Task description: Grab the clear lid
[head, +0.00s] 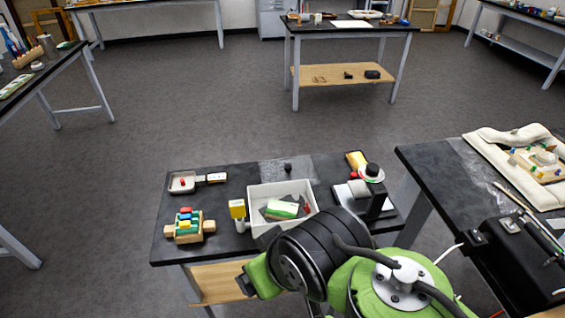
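The clear lid (271,172) appears to be the see-through, faintly grey rectangle with a dark round knob (288,167). It lies flat at the back middle of the black-topped table in front of me, just behind a white open bin. Its right edge is hard to make out against the dark top. My green and black arm fills the lower middle of the head view, in front of the table. I cannot make out my gripper or its fingers, so its distance from the lid does not show.
The white bin (253,193) holds a green-and-white block and grey pieces. A yellow-topped item (237,209) and a wooden rack with coloured blocks (187,226) stand left. A small grey tray (174,189) is behind them. A black stand (377,203) rises at right.

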